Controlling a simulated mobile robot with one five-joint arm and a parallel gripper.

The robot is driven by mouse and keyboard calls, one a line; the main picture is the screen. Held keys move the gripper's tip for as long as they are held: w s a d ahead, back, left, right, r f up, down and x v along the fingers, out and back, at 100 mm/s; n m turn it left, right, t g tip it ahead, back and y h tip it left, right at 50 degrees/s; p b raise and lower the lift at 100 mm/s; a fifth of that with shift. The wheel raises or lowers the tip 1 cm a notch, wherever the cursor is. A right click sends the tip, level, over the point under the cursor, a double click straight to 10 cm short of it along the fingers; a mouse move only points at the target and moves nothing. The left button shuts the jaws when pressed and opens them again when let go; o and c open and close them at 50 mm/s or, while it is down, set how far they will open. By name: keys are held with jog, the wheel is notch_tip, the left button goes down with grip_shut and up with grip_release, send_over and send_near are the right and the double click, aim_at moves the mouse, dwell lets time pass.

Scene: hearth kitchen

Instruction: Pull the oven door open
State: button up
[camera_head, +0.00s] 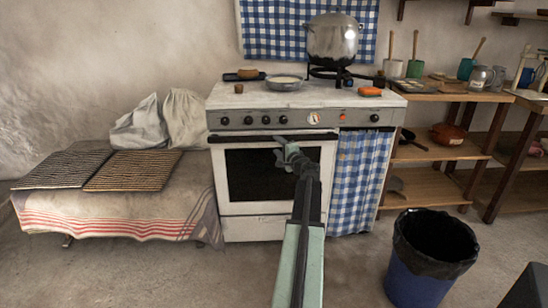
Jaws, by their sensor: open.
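The white oven (254,223) stands against the wall, under a cooktop with a row of black knobs. Its door (219,180) is shut, with a dark glass window (258,178). A dark handle bar (240,138) runs across the top of the door. My gripper (281,146) is open at the right half of the handle, in front of the door. Whether the fingers are around the handle or just in front of it I cannot tell. My arm hides the right part of the door.
A blue bin with a black liner (408,287) stands on the floor at the right. A low bench with a striped cloth (120,215) is left of the oven. A blue checked curtain (358,180) hangs right of the oven. The floor before the oven looks clear.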

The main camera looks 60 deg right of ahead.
jog(key=shift+m+h, duration=0.3)
jog(key=shift+h, duration=0.1)
jog(key=x, duration=0.5)
jog(key=d+x, duration=0.1)
jog(key=x, duration=0.1)
jog(key=shift+s+d, duration=0.15)
jog(key=shift+d, duration=0.1)
jog(key=shift+c, duration=0.3)
jog(key=shift+s, duration=0.1)
grip_shut()
dwell(0.4)
